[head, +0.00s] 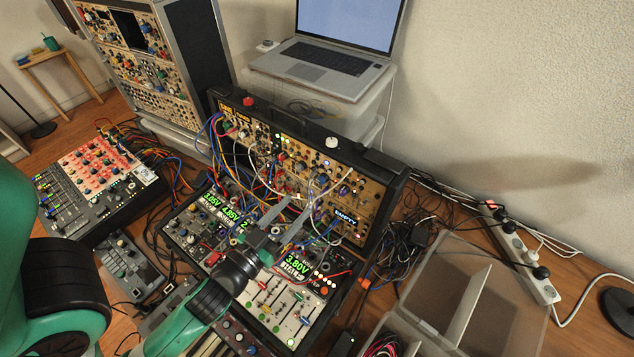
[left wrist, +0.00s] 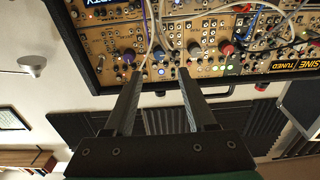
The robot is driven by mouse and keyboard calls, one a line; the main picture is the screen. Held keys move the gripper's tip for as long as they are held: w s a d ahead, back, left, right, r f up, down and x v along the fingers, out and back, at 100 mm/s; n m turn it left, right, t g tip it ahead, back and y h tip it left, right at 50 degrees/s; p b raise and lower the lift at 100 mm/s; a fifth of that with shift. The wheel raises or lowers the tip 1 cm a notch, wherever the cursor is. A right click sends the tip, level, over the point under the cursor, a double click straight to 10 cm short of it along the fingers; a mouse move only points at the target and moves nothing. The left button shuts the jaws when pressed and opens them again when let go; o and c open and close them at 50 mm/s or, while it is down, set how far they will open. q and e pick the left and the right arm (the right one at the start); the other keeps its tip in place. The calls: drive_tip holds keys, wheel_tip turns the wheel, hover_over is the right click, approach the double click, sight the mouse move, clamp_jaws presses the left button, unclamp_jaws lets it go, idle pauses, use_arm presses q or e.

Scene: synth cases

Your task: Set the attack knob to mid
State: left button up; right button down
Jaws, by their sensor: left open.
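The modular synth case (head: 391,185) stands open on the desk, its upright tan panel full of knobs and patch cables. My left gripper (head: 297,206) is open in front of this panel, its fingers pointing at the lower rows. In the left wrist view my open fingers (left wrist: 160,74) reach toward the panel, with a small bluish knob (left wrist: 158,54) seen between the tips and apparently untouched. A dark blue knob (left wrist: 128,55) lies left of it, a pale knob (left wrist: 195,50) and a red knob (left wrist: 227,48) right. Labels are unreadable, so I cannot tell which is the attack knob.
Patch cables (head: 258,172) hang across the panel near my fingers. A laptop (head: 335,55) sits on a plastic box behind. A mixer (head: 100,180) stands left, a clear divided box (head: 470,290) front right, and a power strip (head: 520,250) far right.

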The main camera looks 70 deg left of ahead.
sight(320, 181)
use_arm(q)
drive_tip(key=p+x, duration=0.1)
drive_tip(key=x, duration=0.8)
drive_tip(key=shift+w+d+r+p, duration=0.1)
drive_tip(key=shift+p, duration=0.3)
clamp_jaws()
